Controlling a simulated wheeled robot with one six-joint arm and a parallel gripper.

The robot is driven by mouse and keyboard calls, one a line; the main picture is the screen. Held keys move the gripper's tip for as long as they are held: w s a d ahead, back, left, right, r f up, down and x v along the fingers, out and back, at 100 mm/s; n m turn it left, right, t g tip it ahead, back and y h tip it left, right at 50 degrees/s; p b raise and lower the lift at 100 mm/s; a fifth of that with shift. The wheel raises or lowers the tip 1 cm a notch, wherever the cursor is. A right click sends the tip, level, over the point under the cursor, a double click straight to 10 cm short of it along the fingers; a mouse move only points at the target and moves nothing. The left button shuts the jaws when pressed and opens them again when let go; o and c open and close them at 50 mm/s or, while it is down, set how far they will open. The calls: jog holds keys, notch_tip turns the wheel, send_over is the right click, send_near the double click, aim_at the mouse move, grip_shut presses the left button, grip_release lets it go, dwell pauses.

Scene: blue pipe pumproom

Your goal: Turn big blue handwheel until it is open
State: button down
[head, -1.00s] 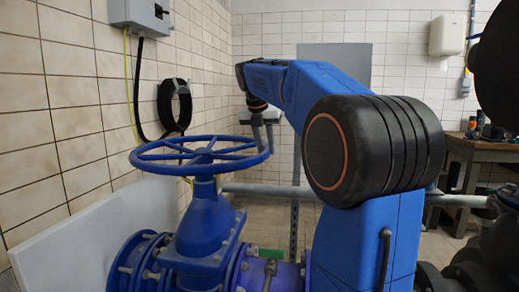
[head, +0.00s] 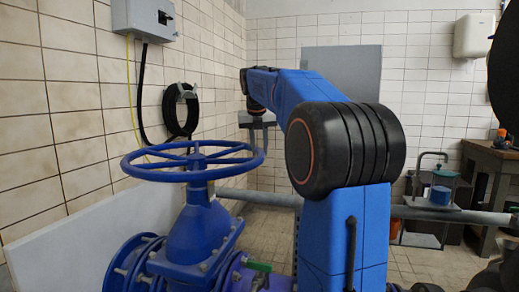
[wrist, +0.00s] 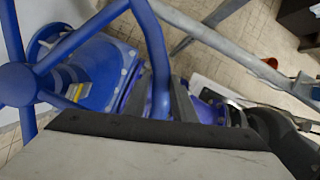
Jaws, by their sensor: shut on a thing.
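The big blue handwheel (head: 158,175) lies level on top of a blue valve body (head: 190,235) at the left of the head view. It has a round rim and several spokes. My gripper (head: 259,140) reaches down from above at the right side of the rim, its fingers shut around the rim. In the wrist view the wheel's rim (wrist: 153,45) runs down to my gripper (wrist: 162,112), with the hub and spokes to its left.
A tiled wall with a grey box (head: 147,18) and a coiled black hose (head: 181,110) stands behind the wheel. A white panel (head: 65,250) leans at the left. A grey horizontal pipe (head: 420,213) and a wooden table (head: 490,170) are at the right.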

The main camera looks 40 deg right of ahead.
jog(key=shift+w+d, duration=0.1)
jog(key=shift+w, duration=0.1)
jog(key=c, duration=1.5)
grip_release()
jog(key=shift+w, duration=0.1)
jog(key=v, duration=1.7)
jog(key=shift+r, duration=0.1)
